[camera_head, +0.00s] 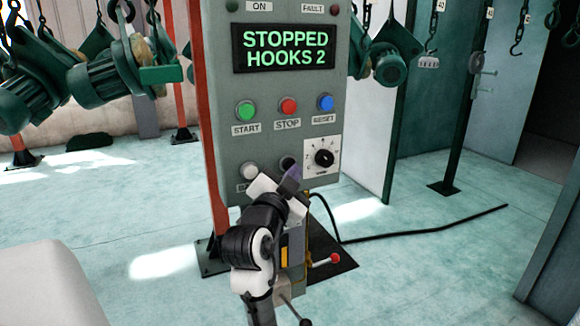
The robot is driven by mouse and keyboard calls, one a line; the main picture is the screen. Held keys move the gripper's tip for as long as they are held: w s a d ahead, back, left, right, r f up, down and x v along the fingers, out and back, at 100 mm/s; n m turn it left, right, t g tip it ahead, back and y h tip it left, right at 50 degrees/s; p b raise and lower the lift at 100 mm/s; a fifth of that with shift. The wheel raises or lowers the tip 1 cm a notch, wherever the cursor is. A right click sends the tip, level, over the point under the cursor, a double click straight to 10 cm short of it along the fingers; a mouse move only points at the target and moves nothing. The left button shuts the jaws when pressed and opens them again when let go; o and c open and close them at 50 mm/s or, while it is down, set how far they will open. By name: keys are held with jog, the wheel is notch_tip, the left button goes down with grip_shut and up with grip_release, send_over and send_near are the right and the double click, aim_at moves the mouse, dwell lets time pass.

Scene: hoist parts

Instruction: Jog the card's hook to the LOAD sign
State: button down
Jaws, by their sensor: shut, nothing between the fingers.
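A grey control panel (222,110) stands in front of me, with a display (284,48) reading "STOPPED HOOKS 2". Below are a green START button (246,110), a red STOP button (289,106) and a blue RESET button (325,102). Lower down are a pale button (249,171), a black button (286,162) and a rotary dial (324,157). My gripper (294,174) is shut and empty, at the black button and partly covering it; contact cannot be told. Hooks with small tags (440,5) hang at upper right. No card or LOAD sign shows.
Green hoist motors (100,82) hang at left, and another (390,68) hangs behind the panel's right side. An orange post (207,120) runs beside the panel. A black cable (430,231) lies on the floor at right. A dark post (460,130) stands farther back.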

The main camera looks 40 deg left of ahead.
jog(key=shift+s+d, duration=0.1)
jog(key=shift+d, duration=0.2)
jog(key=d, duration=0.1)
jog(key=s+d, duration=0.1)
jog(key=d, duration=0.1)
jog(key=s+d, duration=0.1)
jog(key=shift+d, duration=0.2)
dwell(1.1)
